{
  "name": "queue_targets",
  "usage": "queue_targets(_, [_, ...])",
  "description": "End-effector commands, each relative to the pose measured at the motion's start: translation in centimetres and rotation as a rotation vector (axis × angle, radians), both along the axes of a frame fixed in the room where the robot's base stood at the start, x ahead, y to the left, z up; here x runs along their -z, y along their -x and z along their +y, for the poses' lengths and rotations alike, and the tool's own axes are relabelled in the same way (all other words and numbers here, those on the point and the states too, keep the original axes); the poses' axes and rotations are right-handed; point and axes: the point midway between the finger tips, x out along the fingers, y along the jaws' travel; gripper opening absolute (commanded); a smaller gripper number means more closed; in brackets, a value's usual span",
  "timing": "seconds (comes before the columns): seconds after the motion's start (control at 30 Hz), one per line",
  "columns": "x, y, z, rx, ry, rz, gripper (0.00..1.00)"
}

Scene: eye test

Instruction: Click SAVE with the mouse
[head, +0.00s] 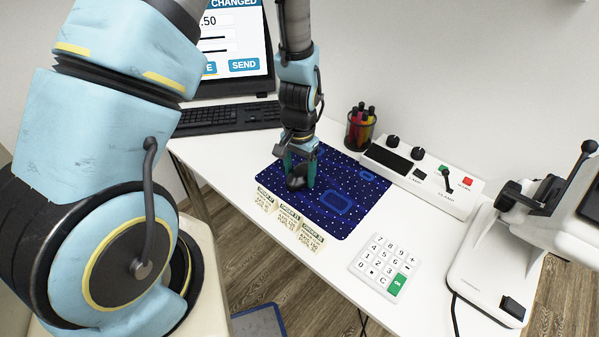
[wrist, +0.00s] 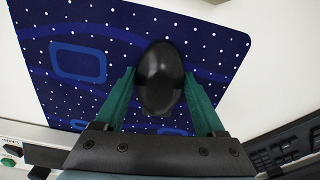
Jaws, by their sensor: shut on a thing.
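The black mouse (head: 297,179) sits on the left part of a dark blue dotted mouse pad (head: 345,211). My gripper (head: 300,176) is shut on the mouse, with one green finger on each side. The wrist view shows the mouse (wrist: 160,78) between both fingers of my gripper (wrist: 160,88). In the head view, the monitor (head: 240,48) shows the word CHANGED, a value ending in .50 and a blue SEND button (head: 244,65). Left of it, a blue button (head: 208,69) shows only a final E; my arm hides the rest. I see no pointer on the visible screen.
A black keyboard (head: 226,117) lies left of the pad. Small labelled blocks (head: 290,217) line its front edge. A pen cup (head: 361,128) and a switch panel (head: 420,180) stand behind. A keypad (head: 385,266) and a white device (head: 490,262) are at right. The pad's right part is clear.

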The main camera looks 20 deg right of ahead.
Motion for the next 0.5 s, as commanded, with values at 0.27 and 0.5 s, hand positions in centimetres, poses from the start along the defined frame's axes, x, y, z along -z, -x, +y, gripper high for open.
queue_targets(0.27, [-0.01, -0.01, -0.01, 0.000, 0.000, 0.000, 0.98])
queue_targets(0.5, [-0.02, -0.01, -0.01, 0.000, 0.000, 0.000, 1.00])
